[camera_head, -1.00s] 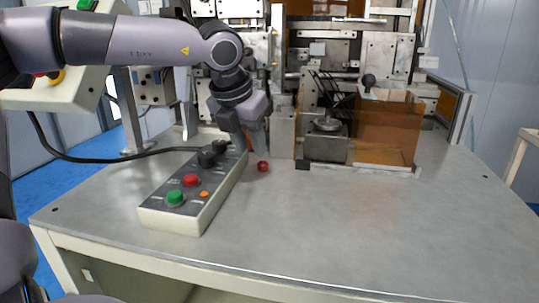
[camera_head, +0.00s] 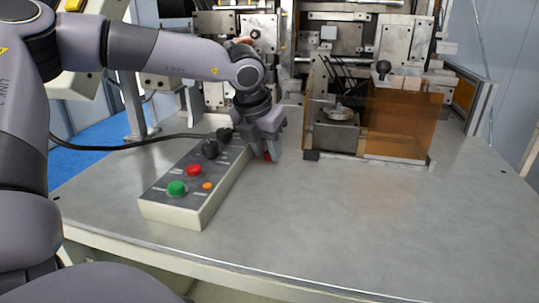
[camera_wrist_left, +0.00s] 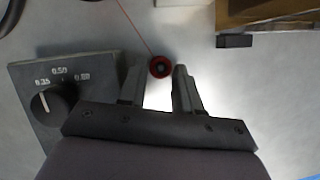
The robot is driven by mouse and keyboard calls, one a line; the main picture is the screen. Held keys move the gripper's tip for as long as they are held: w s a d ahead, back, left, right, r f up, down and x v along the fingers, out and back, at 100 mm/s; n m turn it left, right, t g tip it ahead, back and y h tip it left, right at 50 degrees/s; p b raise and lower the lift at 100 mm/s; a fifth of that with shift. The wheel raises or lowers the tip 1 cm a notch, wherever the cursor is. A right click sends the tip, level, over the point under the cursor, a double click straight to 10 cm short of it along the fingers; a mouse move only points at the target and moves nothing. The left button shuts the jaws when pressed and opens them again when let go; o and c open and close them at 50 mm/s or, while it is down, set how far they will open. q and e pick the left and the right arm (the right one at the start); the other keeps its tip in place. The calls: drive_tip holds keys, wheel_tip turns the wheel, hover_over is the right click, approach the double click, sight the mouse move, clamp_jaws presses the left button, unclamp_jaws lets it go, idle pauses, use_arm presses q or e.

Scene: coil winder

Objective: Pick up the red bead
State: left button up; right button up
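The red bead (camera_wrist_left: 160,67) lies on the grey table and shows as a small red ring with a dark centre in the left wrist view. In the head view a bit of the bead (camera_head: 268,156) shows, partly hidden by my left gripper (camera_head: 267,153). My left gripper also shows in the left wrist view (camera_wrist_left: 158,78), its two fingers apart. The bead is at the opening between the fingertips, nearer the left finger. Whether a finger touches it I cannot tell. My right gripper is not in view.
The coil winder with an orange clear guard (camera_head: 398,125) stands behind and right. The front right of the table (camera_head: 370,220) is clear.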

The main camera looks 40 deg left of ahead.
sight(267, 154)
use_arm(q)
drive_tip(key=shift+f, duration=0.1)
clamp_jaws()
wheel_tip(267, 154, up, 20)
drive_tip(key=p, duration=0.2)
idle(0.5)
drive_tip(key=shift+w, duration=0.2)
